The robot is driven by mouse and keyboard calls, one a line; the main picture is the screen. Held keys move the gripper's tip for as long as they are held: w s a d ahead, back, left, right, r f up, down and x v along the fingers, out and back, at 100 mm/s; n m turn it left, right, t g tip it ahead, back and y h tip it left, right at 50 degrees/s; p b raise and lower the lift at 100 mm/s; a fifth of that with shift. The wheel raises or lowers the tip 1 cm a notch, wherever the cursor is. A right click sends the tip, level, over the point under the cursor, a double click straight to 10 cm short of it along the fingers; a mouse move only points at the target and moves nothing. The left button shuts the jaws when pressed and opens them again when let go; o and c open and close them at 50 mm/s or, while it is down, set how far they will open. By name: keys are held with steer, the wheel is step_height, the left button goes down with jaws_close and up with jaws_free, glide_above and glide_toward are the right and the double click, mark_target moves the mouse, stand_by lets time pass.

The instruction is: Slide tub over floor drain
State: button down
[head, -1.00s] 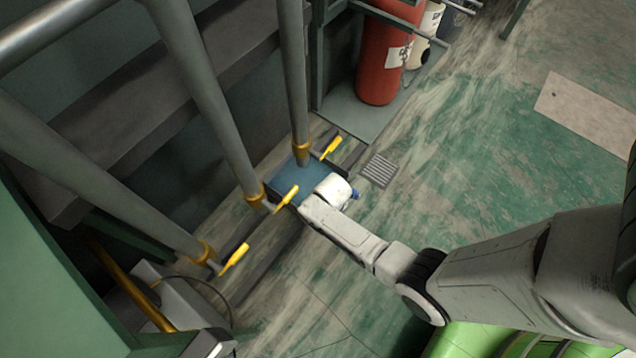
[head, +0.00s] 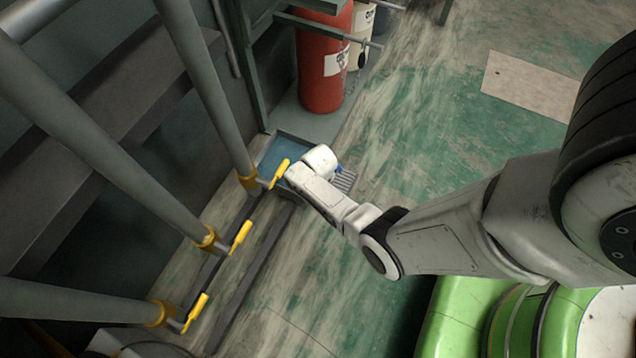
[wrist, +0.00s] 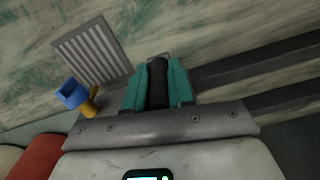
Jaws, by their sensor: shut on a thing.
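My gripper (wrist: 158,84) has teal fingers closed on a dark bar-like part, seemingly the tub's edge or handle. In the head view my wrist covers the tub's right side and hides the fingertips. The floor drain (head: 345,180) is a slotted grate just right of my wrist, partly hidden. In the wrist view the drain (wrist: 92,52) lies uncovered, up and left of the fingers.
Grey pipes with yellow valve handles (head: 240,237) line the left. Dark floor rails (head: 255,270) run below the tub. A red cylinder (head: 322,70) stands on a ledge behind it. Open floor lies right.

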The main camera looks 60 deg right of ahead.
steer(key=shift+d, duration=0.2)
steer(key=c, duration=1)
jaws_free()
steer(key=shift+d, duration=0.15)
steer(key=shift+o, duration=0.2)
steer(key=shift+r, duration=0.1)
steer(key=shift+r+p, duration=0.25)
steer(key=shift+p, duration=0.05)
step_height(320, 180, up, 10)
steer(key=p, duration=0.6)
